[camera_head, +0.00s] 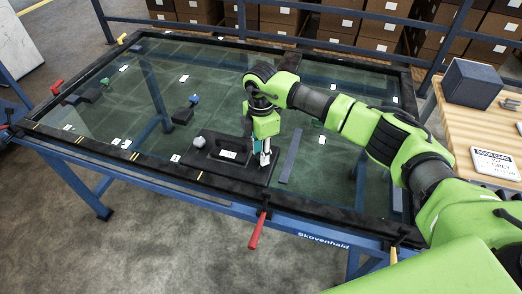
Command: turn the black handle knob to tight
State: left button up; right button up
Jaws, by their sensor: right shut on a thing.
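A black fixture plate (232,172) with a raised black block and a small white label lies near the front edge of the glass-topped table. My right gripper (264,157) points down at the right end of this plate. It is shut on a small part there, which I take to be the black handle knob. The fingers hide most of that part, so its angle cannot be told. My left gripper is not in view.
The glass table (300,75) has a black frame and blue legs. A red handle (258,230) sticks out at its front edge, another red handle (57,87) at the left. A blue-topped knob (194,99) stands behind the plate. A wooden bench (450,121) holds a dark box (472,84).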

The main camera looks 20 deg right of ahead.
jog(key=shift+m, duration=0.8)
jog(key=o, duration=1.1)
notch_tip(320, 180, up, 12)
